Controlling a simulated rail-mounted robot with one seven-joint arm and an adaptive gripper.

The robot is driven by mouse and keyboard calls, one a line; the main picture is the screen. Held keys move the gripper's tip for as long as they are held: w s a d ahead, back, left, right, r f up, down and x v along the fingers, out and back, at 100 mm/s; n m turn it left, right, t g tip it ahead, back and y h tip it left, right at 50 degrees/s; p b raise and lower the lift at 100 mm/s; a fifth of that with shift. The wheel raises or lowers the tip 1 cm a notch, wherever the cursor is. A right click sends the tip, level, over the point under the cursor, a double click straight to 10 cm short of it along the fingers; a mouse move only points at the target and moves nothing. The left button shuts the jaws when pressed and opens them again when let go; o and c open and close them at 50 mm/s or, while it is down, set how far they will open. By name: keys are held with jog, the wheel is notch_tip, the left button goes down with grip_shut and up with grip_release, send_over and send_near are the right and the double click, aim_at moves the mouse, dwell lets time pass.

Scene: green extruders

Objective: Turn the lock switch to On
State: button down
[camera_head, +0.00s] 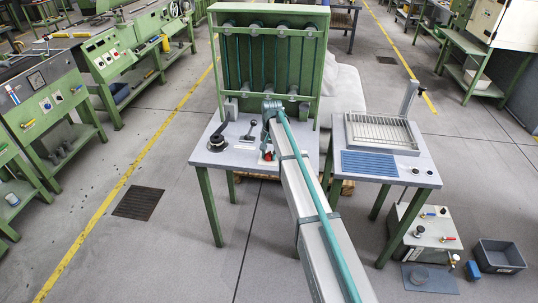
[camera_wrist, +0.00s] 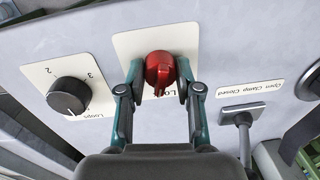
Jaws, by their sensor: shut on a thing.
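The lock switch (camera_wrist: 160,70) is a red knob on a cream label plate (camera_wrist: 126,46) in the wrist view. The label's word is partly hidden, and I cannot read which position the knob points to. My gripper (camera_wrist: 158,82) has its two fingers on either side of the red knob, shut on it. In the head view the red switch (camera_head: 268,156) shows small on the grey table top, beside the end of my arm. My gripper (camera_head: 271,120) is seen there from behind, and its fingertips are hidden.
In the wrist view a black numbered loops knob (camera_wrist: 69,96) is on the left, and a clamp lever (camera_wrist: 241,119) marked open and closed is on the right. A second table (camera_head: 425,175) stands to the right.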

aim_at(270, 154)
jog(key=shift+n, duration=1.6)
jog(key=c, duration=0.8)
grip_release()
jog(key=shift+r, duration=0.15)
jog(key=r, duration=1.1)
jog(key=shift+d+r, duration=0.3)
jog(key=shift+r, duration=0.05)
